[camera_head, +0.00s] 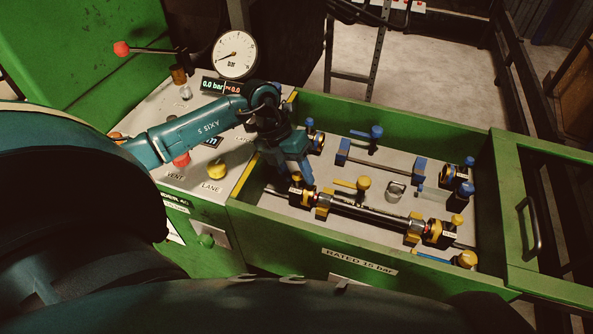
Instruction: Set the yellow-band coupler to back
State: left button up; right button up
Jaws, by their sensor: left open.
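The near lane in the green tray has yellow-marked black couplers at both ends. The left one (299,194) sits by a yellow block, and the right one (438,233) stands beside another yellow block. A dark hose or rod (366,213) runs between them. My left gripper (303,180) is open and points down at the left yellow coupler, just above or beside it; I cannot tell whether it touches. The gripper partly hides that coupler's far side. My right gripper is out of view.
Blue-marked couplers (460,183) and a blue T-handle (376,133) are on the far lane. A yellow T-handle (363,184) stands between the lanes. Green tray walls (285,232) surround everything. The control panel, with a gauge (234,55) and a yellow knob (217,169), is at left.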

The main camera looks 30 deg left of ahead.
pick_arm(q)
jog(key=shift+d+f, duration=0.1)
jog(key=shift+f, duration=0.2)
jog(key=shift+c, duration=0.5)
grip_shut()
